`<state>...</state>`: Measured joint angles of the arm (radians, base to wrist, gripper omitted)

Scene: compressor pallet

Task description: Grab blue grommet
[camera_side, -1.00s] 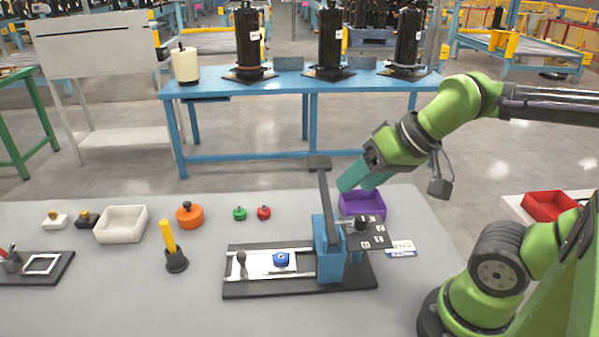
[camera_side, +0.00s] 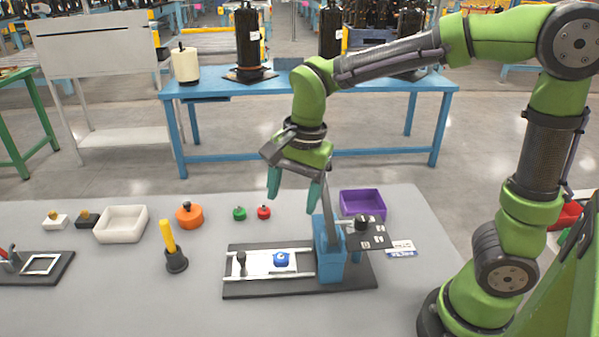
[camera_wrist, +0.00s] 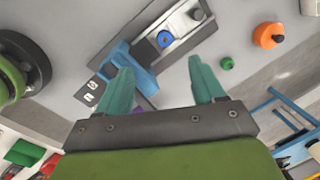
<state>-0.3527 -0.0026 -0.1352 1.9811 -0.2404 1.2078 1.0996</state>
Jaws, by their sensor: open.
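The blue grommet (camera_side: 281,259) sits on the white plate of the black-based fixture (camera_side: 300,289), left of its blue upright block (camera_side: 329,262). In the wrist view the grommet (camera_wrist: 164,39) shows near the top centre as a blue ring, beyond the fingertips. My gripper (camera_side: 293,198), with two teal fingers, is above the table, higher than the grommet and behind the fixture in the side view. The fingers are spread with nothing between them; the wrist view also shows my gripper (camera_wrist: 160,75) open.
Green (camera_side: 239,213) and red (camera_side: 264,212) knobbed pieces stand behind the fixture. A purple bin (camera_side: 362,203) is at right. An orange piece (camera_side: 189,215), white tray (camera_side: 121,224) and yellow-handled tool (camera_side: 171,247) are at left. The fixture's tall lever and block rise beside the grommet.

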